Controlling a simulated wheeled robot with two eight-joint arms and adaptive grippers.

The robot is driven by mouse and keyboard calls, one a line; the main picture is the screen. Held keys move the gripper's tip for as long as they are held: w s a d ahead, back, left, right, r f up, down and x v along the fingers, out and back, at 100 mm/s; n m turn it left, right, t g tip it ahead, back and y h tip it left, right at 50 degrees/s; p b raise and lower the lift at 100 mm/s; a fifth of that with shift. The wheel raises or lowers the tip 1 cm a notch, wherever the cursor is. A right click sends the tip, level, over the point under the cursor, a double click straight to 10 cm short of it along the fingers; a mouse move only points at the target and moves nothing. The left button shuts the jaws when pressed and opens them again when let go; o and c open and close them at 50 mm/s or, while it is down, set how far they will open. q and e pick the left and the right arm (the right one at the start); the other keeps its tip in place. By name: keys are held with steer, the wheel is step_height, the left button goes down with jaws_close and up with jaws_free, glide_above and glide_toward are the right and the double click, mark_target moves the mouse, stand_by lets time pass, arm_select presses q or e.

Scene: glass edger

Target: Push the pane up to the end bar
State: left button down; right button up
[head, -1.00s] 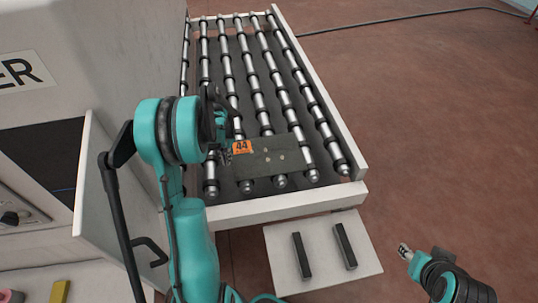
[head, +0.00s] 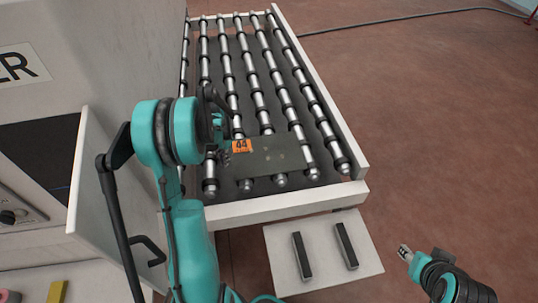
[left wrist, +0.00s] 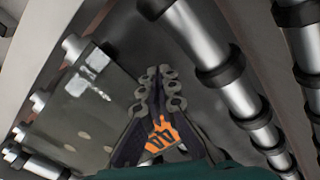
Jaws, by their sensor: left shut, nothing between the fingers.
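A dark see-through pane (head: 275,157) lies flat on the near part of the roller table. In the left wrist view the pane (left wrist: 85,100) is left of the fingers. A white bar (head: 290,205) closes the table's near end and another (head: 235,16) the far end. My right gripper (head: 405,252) is at lower right, away from the pane, too small to judge.
Metal rollers with black rings (head: 285,90) run the table's length, with a white rail (head: 320,90) on the right. A white plate with two dark bars (head: 355,225) lies before the near end. A white machine (head: 75,60) stands close on the left.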

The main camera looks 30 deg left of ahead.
mark_target(239, 162)
arm_select(q)
steer(key=shift+f, duration=0.1)
stand_by(0.3)
steer(key=shift+w+d+b, duration=0.25)
steer(key=shift+w+d, duration=1.25)
steer(key=shift+d, duration=0.25)
steer(key=shift+w+d+b, duration=0.25)
steer(key=shift+w+d, duration=1.2)
steer(key=shift+d, duration=0.3)
steer(key=shift+s+a, duration=0.1)
steer(key=shift+a, duration=0.05)
steer(key=shift+s+a+b, duration=0.3)
steer(key=shift+s+a, duration=0.8)
steer(key=shift+a, duration=0.15)
steer(key=shift+r+p, duration=2.55)
steer(key=shift+r, duration=1.5)
